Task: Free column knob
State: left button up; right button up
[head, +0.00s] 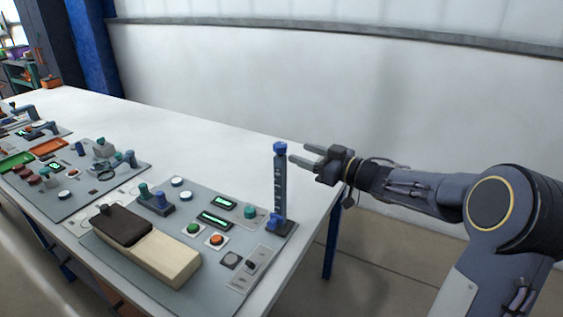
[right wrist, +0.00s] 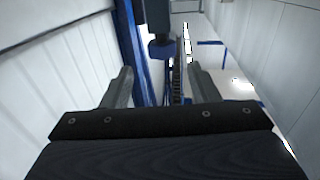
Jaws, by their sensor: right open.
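A dark upright column (head: 280,185) with a row of marks down its face stands at the right end of the near control panel. A blue knob (head: 280,147) caps its top, and a blue piece (head: 276,220) sits near its foot. My right gripper (head: 299,154) is open and empty, just right of the column's top, fingers pointing left toward it. In the right wrist view, the open fingers (right wrist: 160,78) frame a blue knob-like part (right wrist: 160,49) and a dark ridged strip (right wrist: 177,85); contact cannot be seen. My left gripper is out of view.
The near panel (head: 115,262) carries a box with a brown lid (head: 122,225), green and orange buttons, lit displays and a slide switch (head: 250,265). More panels lie at the left. The white table (head: 200,125) is bare behind them, with a wall beyond.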

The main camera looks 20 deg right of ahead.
aim_at(281, 144)
jog(key=shift+a+f, duration=0.2)
jog(key=shift+a, duration=0.05)
jog(key=p+x, duration=0.1)
jog(key=x, duration=0.6)
jog(key=shift+w, duration=0.25)
jog(key=c, duration=0.9)
jog(key=shift+r+p, duration=0.15)
jog(key=shift+p, duration=0.2)
jog(key=shift+c, duration=0.2)
jog(key=n+g+y+p, duration=0.1)
jog(key=p, duration=0.2)
jog(key=n+g+y+p, duration=0.1)
jog(key=p, duration=0.2)
jog(key=shift+r+y, duration=0.2)
jog(key=shift+y, duration=0.1)
jog(key=shift+f+n+g+y+p, duration=0.2)
jog(key=shift+n+g+y+p, duration=0.2)
jog(key=shift+g+p, duration=0.2)
jog(key=shift+f, duration=0.15)
